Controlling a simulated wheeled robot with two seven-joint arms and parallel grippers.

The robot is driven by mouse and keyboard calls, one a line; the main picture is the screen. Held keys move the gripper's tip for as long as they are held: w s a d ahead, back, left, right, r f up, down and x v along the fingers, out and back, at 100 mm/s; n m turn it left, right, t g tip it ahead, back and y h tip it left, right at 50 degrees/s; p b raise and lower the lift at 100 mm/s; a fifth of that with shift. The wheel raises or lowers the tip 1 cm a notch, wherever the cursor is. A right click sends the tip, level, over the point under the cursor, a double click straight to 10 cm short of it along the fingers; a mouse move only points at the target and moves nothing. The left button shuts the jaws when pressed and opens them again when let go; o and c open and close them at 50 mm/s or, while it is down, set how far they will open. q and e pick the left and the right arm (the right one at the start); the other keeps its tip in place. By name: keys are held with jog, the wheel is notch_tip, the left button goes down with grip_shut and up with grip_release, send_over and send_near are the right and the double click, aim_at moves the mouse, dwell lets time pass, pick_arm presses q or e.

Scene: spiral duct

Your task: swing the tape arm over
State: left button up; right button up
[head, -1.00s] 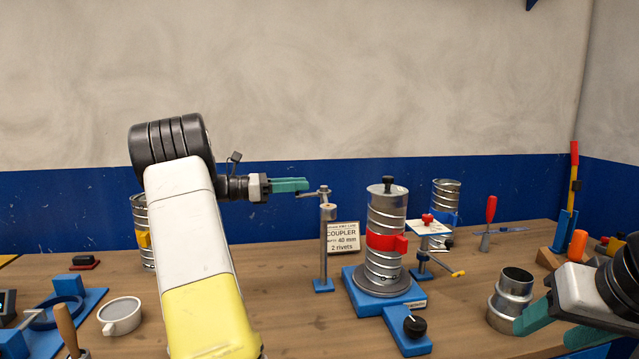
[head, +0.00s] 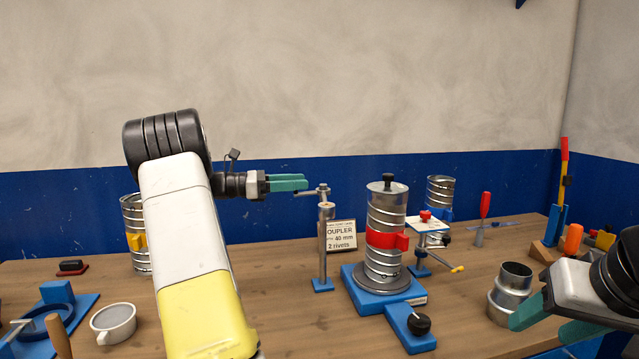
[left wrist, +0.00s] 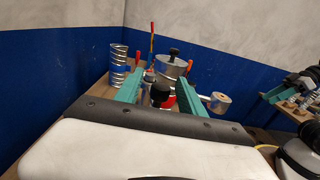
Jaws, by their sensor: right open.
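The tape arm, a short metal bar (head: 309,193), sits on top of a slim grey post (head: 323,245) with a blue foot. It points left from the post. My left gripper (head: 306,182) is just above and left of the bar's free end, with its green fingers apart. In the left wrist view, the fingers (left wrist: 160,100) are spread, with a dark knob between them that I cannot identify. The spiral duct (head: 385,220) with a red band stands right of the post. My right gripper (head: 535,325) is open at lower right.
A blue base (head: 400,325) with a black knob holds the duct. A card (head: 341,236) stands behind the post. A metal coupler (head: 511,292) is near my right gripper. A small clamp stand (head: 428,240) is right of the duct. A cup (head: 114,322) is at left.

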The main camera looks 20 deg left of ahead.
pick_arm(q)
jog(key=v, duration=0.7)
jog(key=shift+s+a, duration=0.2)
jog(key=shift+a, duration=0.15)
